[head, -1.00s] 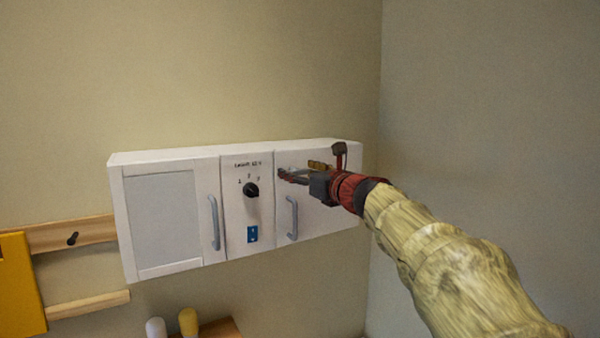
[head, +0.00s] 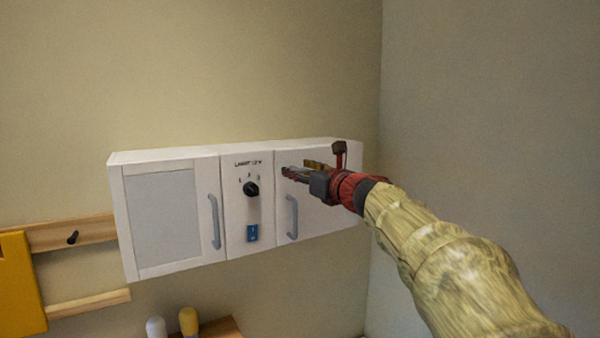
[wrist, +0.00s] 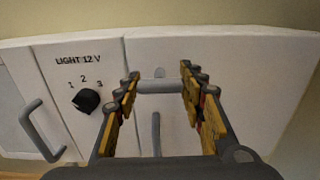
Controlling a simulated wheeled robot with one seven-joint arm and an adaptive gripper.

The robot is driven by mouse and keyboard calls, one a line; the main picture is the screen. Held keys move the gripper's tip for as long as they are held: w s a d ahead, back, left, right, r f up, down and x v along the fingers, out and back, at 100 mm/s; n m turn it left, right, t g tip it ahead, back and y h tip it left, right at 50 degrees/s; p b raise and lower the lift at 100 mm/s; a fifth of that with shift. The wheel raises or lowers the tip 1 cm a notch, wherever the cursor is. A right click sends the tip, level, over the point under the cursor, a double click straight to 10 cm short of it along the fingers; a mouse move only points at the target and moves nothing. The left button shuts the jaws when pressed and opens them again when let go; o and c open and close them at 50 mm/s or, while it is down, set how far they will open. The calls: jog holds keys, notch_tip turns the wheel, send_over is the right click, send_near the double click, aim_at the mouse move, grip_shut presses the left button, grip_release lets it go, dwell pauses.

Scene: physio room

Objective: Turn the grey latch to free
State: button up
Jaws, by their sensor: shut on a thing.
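The grey latch (wrist: 160,87) is on the upper part of the white right-hand cabinet door. In the wrist view it shows as a short, roughly level bar between my fingertips, with a small rounded grey part just above it. My gripper (wrist: 160,79) is shut on the latch, one finger at each end of the bar. In the head view my gripper (head: 288,173) reaches the door from the right and hides most of the latch.
The door's grey handle (head: 292,217) hangs below my gripper. Left of the door is a panel with a black dial (head: 251,189) and a blue switch (head: 252,233). The left door has another handle (head: 214,222). A wall (head: 480,110) stands at right.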

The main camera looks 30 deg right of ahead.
jog(key=shift+n+b, duration=0.3)
jog(key=shift+b, duration=0.05)
jog(key=n+b, duration=0.1)
jog(key=b, duration=0.1)
jog(key=n+b, duration=0.2)
jog(key=shift+f+n, duration=0.2)
jog(key=shift+n, duration=0.1)
jog(key=n+b, duration=0.4)
jog(key=shift+n, duration=0.3)
jog(key=n+b, duration=0.7)
jog(key=n, duration=0.2)
jog(key=shift+b, duration=0.35)
jog(key=o, duration=1.2)
jog(key=shift+r, duration=0.1)
jog(key=shift+c, duration=0.2)
